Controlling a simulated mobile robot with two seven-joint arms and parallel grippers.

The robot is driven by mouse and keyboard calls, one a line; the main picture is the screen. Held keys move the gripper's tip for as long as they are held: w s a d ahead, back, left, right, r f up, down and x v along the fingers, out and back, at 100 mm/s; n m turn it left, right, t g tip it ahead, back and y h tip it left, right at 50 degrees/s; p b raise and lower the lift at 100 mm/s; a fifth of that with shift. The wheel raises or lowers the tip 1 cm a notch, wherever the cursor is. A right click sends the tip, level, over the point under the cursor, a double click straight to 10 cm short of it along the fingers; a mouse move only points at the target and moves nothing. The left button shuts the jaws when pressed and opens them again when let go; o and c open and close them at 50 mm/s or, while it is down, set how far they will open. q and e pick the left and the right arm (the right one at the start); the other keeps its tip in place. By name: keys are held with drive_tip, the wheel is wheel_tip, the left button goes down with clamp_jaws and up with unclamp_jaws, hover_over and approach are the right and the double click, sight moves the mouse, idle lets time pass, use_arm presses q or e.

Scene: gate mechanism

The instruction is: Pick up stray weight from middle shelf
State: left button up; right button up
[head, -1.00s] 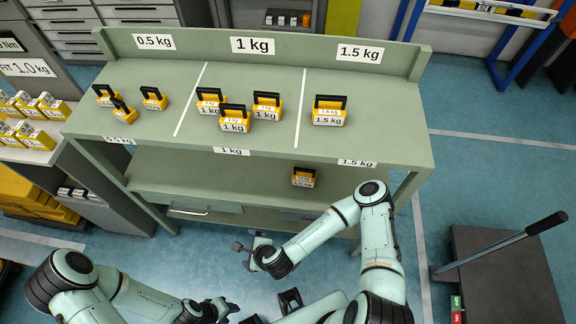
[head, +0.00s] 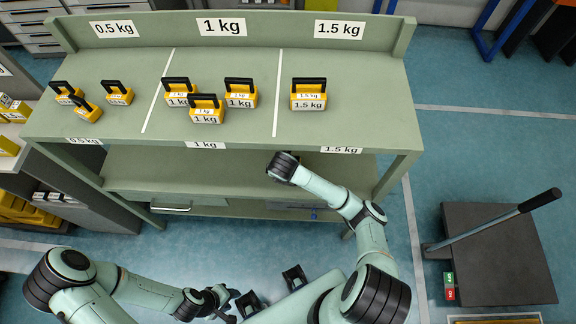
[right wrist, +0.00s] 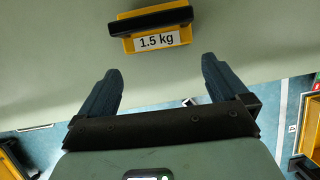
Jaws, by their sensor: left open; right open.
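The stray weight, a yellow block with a black handle and a 1.5 kg label, shows in the right wrist view (right wrist: 158,38). It lies ahead of the open right gripper (right wrist: 162,85), between the lines of the fingers and apart from them. In the head view the right arm's wrist reaches to the middle shelf (head: 240,177), and the right fingers and that weight are hidden there under the top board. My left gripper (head: 228,302) is open and empty, low in front of the bench, away from the shelf.
The bench top (head: 350,125) carries several yellow weights in three marked sections, with one 1.5 kg weight (head: 308,95) at the right. The top's front edge overhangs the middle shelf. A dark platform with a lever (head: 495,260) stands at the right.

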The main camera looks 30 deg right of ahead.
drive_tip(key=shift+w+d+f+b, duration=0.2)
drive_tip(key=shift+w+d, duration=0.3)
drive_tip(key=shift+w, duration=0.25)
drive_tip(key=shift+w+d+f+b, duration=0.15)
drive_tip(key=shift+w+d, duration=0.35)
drive_tip(key=shift+w, duration=0.2)
drive_tip(key=shift+w+d+f+b, duration=0.2)
drive_tip(key=shift+w+d, duration=0.3)
drive_tip(key=shift+w, duration=0.25)
drive_tip(key=c, duration=1.4)
drive_tip(key=shift+r, duration=0.15)
drive_tip(key=c, duration=0.4)
drive_tip(key=shift+o, duration=0.2)
drive_tip(key=shift+w, duration=0.1)
